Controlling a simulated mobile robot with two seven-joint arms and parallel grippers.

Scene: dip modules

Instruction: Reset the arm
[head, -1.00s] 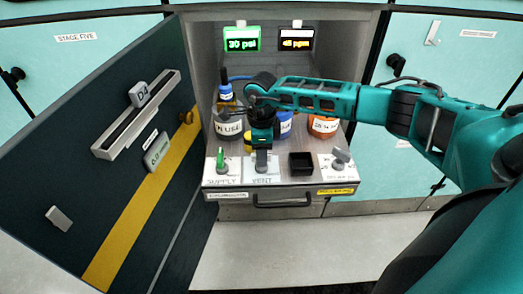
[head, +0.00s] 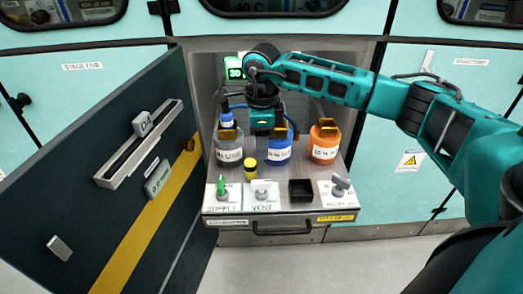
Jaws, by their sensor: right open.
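My right arm (head: 330,78) reaches in from the right across the open cabinet bay. Its gripper (head: 264,130) points down, open and empty, above the rear of the shelf, in front of the blue bottle (head: 281,152) in the picture. The gripper hides part of that bottle's top and the back wall. No contact with a bottle can be made out. My left gripper is not in view.
A grey bottle (head: 229,153), an orange bottle (head: 323,146) and a small yellow vial (head: 250,170) stand on the shelf. In front are a green supply switch (head: 222,190), a vent knob (head: 262,192) and a black square cup (head: 301,190). An open dark door (head: 90,200) blocks the left.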

